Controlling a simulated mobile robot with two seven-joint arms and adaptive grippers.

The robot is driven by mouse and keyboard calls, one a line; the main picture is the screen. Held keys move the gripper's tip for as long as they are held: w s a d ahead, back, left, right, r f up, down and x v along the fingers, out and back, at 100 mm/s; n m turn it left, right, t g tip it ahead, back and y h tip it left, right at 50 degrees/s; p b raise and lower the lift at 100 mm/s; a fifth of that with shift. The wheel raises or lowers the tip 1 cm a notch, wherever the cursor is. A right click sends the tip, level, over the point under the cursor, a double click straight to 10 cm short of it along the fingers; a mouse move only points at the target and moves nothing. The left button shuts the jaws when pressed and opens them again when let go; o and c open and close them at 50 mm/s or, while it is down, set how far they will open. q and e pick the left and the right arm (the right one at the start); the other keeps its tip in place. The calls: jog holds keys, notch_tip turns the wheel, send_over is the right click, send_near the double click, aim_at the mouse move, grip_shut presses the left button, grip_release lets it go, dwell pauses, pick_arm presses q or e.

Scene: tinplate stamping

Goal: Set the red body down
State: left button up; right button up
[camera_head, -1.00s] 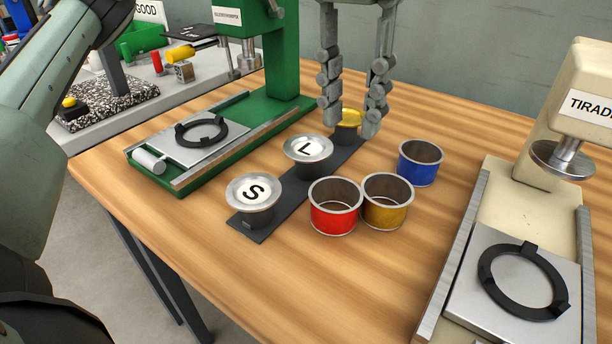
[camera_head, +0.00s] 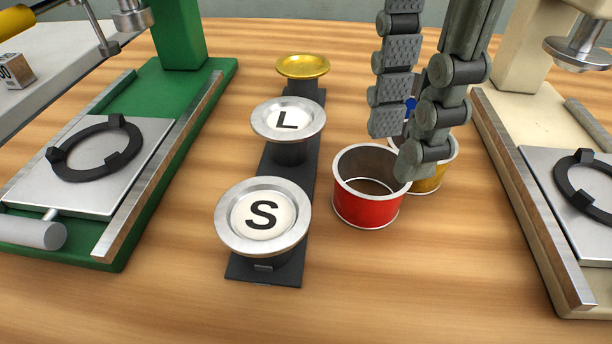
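The red body (camera_head: 366,207), an open-topped can with a silver rim, stands upright on the wooden table, apart from the dark strip to its left.
A yellow body (camera_head: 428,180) stands close right of the red one, partly hidden. Only a speck of the blue body (camera_head: 410,103) shows. The dark strip (camera_head: 262,270) bears S, L and gold-topped pieces. A green press (camera_head: 190,100) and cream press (camera_head: 545,240) flank the table.

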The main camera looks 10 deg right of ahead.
aim_at(387, 192)
pick_arm(q)
jog(key=shift+n, duration=0.3)
notch_tip(387, 192, down, 8)
jog(key=shift+w+d+f, duration=0.1)
jog(key=shift+w+d, duration=0.05)
grip_shut()
